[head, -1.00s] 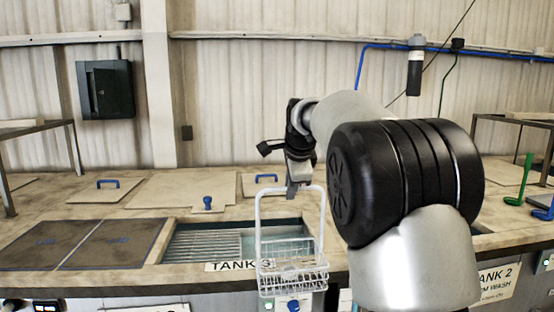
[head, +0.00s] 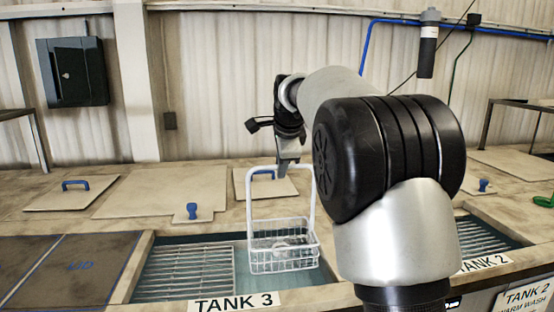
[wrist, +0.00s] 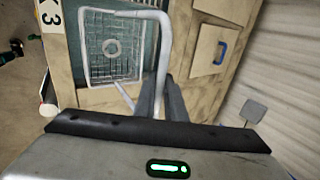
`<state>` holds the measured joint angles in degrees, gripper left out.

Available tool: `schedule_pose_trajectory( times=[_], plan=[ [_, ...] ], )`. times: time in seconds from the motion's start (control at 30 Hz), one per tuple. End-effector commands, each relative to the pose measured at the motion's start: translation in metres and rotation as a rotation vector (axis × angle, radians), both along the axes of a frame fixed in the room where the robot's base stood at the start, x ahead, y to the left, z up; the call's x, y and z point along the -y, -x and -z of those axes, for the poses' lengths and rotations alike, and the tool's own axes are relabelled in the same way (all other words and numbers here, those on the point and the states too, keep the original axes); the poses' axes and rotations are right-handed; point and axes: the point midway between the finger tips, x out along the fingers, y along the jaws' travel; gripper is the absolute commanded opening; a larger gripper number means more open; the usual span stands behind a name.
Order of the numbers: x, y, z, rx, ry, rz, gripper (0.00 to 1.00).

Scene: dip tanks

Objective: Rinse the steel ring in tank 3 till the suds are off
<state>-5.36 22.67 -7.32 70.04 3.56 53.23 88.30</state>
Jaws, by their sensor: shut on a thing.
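My gripper (head: 289,166) is shut on the tall white handle of a wire basket (head: 284,266). Its fingers also show in the wrist view (wrist: 160,98). The basket hangs roughly level over the right part of the tank 3 opening (head: 140,275); its exact height above the water is unclear. The steel ring (wrist: 113,47) lies flat inside the basket in the wrist view. In the head view it is only a faint shape behind the wires. Whether suds cling to it is too small to tell. Greenish water shows around the basket.
A slatted rack (head: 185,268) fills the left part of tank 3. A dark cover (head: 65,268) lies further left. Tank 2 (head: 487,238) opens on the right, behind my arm. Lids with blue handles (head: 72,192) lie on the deck behind.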

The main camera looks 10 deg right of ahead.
Motion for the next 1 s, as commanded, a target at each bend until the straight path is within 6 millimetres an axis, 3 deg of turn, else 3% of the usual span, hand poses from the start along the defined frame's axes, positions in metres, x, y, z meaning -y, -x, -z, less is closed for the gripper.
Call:
schedule_pose_trajectory(
  times=[0.27, 1.0],
  plan=[
    [0.0, 0.0, 0.01, 0.005, 0.0, 0.0, 0.0],
    [0.0, 0.0, 0.117, 0.004, 0.0, 0.0, 0.0]
  ],
)
